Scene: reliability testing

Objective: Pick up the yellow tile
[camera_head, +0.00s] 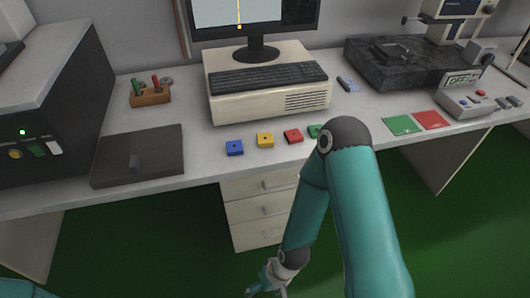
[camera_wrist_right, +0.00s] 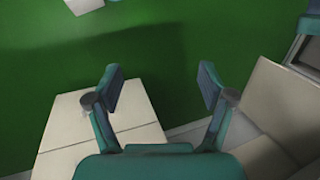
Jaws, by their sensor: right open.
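The yellow tile (camera_head: 265,140) lies flat on the grey desk in front of the beige computer case, between a blue tile (camera_head: 234,148) and a red tile (camera_head: 293,136). A green tile (camera_head: 315,131) is partly hidden by my right arm. My right gripper (camera_head: 267,282) is low in front of the desk, below the tabletop and well away from the tiles. The right wrist view shows its two fingers (camera_wrist_right: 160,88) apart with nothing between them. My left gripper is not visible; only a bit of teal arm shows at the lower left corner.
A drawer unit (camera_head: 262,205) stands under the desk near my right gripper. A dark flat panel (camera_head: 138,156) lies left of the tiles. Green and red cards (camera_head: 403,124) and a control box (camera_head: 480,98) are to the right. The desk's front edge is clear before the yellow tile.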

